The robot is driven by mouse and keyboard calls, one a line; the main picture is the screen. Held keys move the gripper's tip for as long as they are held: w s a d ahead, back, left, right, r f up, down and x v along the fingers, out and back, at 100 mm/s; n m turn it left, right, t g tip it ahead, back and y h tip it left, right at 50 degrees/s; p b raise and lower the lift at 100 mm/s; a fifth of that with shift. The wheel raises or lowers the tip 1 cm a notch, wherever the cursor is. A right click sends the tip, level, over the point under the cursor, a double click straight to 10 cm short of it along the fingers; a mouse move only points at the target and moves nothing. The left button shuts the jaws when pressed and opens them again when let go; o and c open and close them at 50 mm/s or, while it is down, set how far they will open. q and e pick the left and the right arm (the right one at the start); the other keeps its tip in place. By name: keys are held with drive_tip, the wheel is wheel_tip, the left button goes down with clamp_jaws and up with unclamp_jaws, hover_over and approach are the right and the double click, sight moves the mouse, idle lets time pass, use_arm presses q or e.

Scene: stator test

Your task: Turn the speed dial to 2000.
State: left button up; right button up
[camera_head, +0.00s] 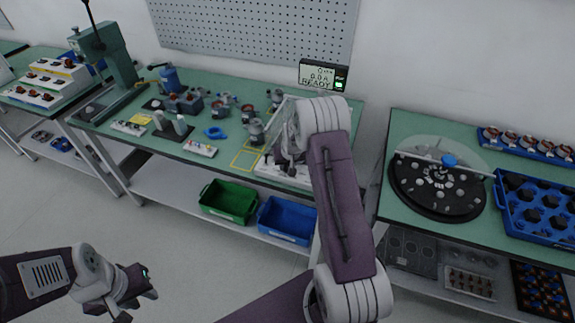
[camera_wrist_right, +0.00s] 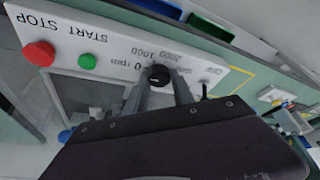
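The speed dial (camera_wrist_right: 159,75) is a small black knob on a white control panel (camera_wrist_right: 105,50). The panel's lettering is upside down in the right wrist view, with "0 rpm", "1000" and what looks like "2000" around the dial. My right gripper (camera_wrist_right: 160,80) has one finger on each side of the knob, seemingly touching it. The knob's pointer is too small to read surely. In the head view my right arm partly hides the panel and test box (camera_head: 282,170). My left gripper (camera_head: 145,285) is away from the table, low at left, holding nothing visible.
A display (camera_head: 323,76) reads about 0 rpm, 0.0 A, READY. The panel has a red STOP button (camera_wrist_right: 39,53) and a green START button (camera_wrist_right: 87,61). A black toggle (camera_wrist_right: 203,90) is close to the right finger. Green (camera_head: 229,201) and blue (camera_head: 288,220) bins sit below.

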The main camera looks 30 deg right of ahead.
clamp_jaws()
drive_tip(key=shift+f, duration=0.1)
